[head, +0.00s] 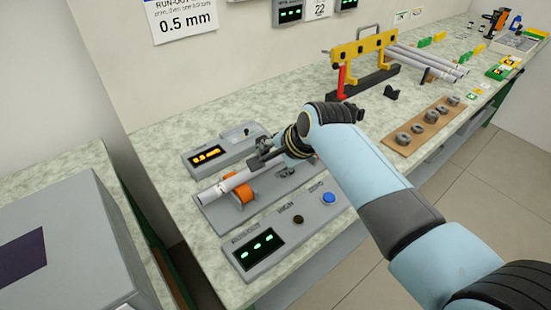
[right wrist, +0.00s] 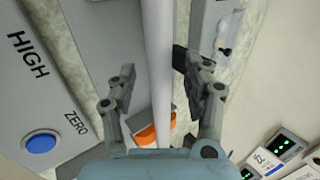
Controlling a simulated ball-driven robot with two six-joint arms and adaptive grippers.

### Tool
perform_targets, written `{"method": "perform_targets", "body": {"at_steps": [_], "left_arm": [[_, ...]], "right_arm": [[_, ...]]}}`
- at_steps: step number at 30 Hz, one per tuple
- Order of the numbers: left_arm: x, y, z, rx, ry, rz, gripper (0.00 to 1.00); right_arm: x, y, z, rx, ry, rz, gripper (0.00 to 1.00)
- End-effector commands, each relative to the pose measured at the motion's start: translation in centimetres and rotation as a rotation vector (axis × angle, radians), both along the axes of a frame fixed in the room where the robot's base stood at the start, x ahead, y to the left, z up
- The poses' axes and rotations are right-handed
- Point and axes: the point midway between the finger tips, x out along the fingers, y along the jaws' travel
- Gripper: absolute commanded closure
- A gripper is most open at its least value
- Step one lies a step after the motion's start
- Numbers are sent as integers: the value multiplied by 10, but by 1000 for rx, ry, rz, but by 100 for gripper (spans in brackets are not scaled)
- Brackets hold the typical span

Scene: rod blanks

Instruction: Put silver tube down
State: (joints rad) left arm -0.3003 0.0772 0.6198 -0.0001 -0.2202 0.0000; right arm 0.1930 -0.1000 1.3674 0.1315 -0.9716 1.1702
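The silver tube (head: 233,181) lies along the grey roller fixture (head: 218,215), over its orange rollers (head: 243,193). In the right wrist view the tube (right wrist: 158,60) runs upright through the middle of the picture. My right gripper (head: 268,152) is at the tube's far part and hides some of it. In the right wrist view its fingers (right wrist: 153,75) stand apart, one on each side of the tube, with gaps visible. The far end of the tube is hidden behind my gripper. My left gripper is not in view.
A control box (head: 285,232) with a green display and blue button stands in front of the fixture, and a box with an orange display (head: 208,155) behind it.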

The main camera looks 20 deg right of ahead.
Motion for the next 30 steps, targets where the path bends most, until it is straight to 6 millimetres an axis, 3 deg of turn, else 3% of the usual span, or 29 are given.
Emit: {"method": "perform_targets", "body": {"at_steps": [1, 11, 23, 30], "left_arm": [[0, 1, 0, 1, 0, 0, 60], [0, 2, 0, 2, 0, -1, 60], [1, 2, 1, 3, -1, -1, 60], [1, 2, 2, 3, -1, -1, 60]], "right_arm": [[0, 0, 0, 0, 0, 0, 56], [0, 0, 0, 0, 1, 0, 99], [0, 0, 4, -1, 0, 1, 100], [1, 0, 36, 1, -5, 1, 100]]}}
